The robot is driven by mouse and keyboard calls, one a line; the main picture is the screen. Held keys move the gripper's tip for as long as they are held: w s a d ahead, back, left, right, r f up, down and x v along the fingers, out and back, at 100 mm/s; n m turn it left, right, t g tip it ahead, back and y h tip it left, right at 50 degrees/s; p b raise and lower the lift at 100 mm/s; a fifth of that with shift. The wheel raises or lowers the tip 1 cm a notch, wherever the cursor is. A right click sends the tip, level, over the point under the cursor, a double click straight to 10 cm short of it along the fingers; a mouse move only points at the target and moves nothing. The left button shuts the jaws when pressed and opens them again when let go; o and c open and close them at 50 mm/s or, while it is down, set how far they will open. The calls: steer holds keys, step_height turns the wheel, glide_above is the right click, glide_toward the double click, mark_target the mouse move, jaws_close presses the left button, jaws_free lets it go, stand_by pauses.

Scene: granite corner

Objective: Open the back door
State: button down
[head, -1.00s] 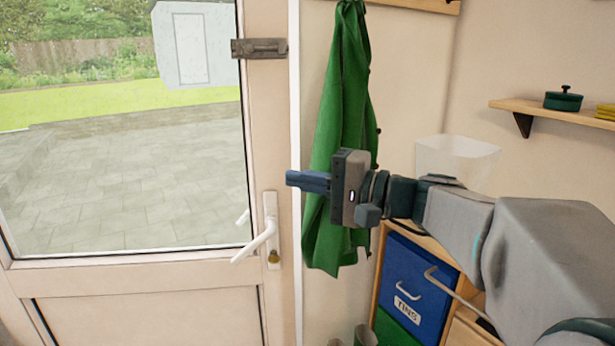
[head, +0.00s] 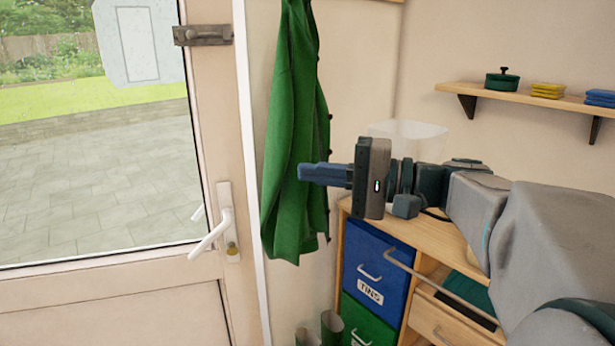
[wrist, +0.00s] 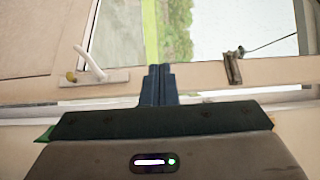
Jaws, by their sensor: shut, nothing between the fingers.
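The back door (head: 110,310) is at the left of the head view, with a large glass pane, and looks shut. Its white lever handle (head: 211,237) slants down to the left from a white plate, with a brass-coloured knob or lock (head: 232,249) below. A grey metal bolt (head: 203,35) is higher, near the door's edge; I cannot tell whether it is slid across. My gripper (head: 300,172) is shut and empty, pointing left, in front of the green coat. In the wrist view my fingertips (wrist: 160,69) lie between the handle (wrist: 92,66) and the bolt (wrist: 232,68), touching neither.
A green coat (head: 292,130) hangs right of the door frame. A wooden unit with a blue "TINS" drawer (head: 373,262) and a green drawer (head: 365,325) stands below my arm. Boots (head: 330,328) stand beside it. A translucent bin (head: 408,135) is behind my arm; a shelf (head: 480,93) is on the wall.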

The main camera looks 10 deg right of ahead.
steer(key=shift+v, duration=1.65)
steer(key=p+x, duration=0.1)
steer(key=x, duration=1.2)
steer(key=shift+a, duration=0.3)
steer(key=shift+w, duration=0.15)
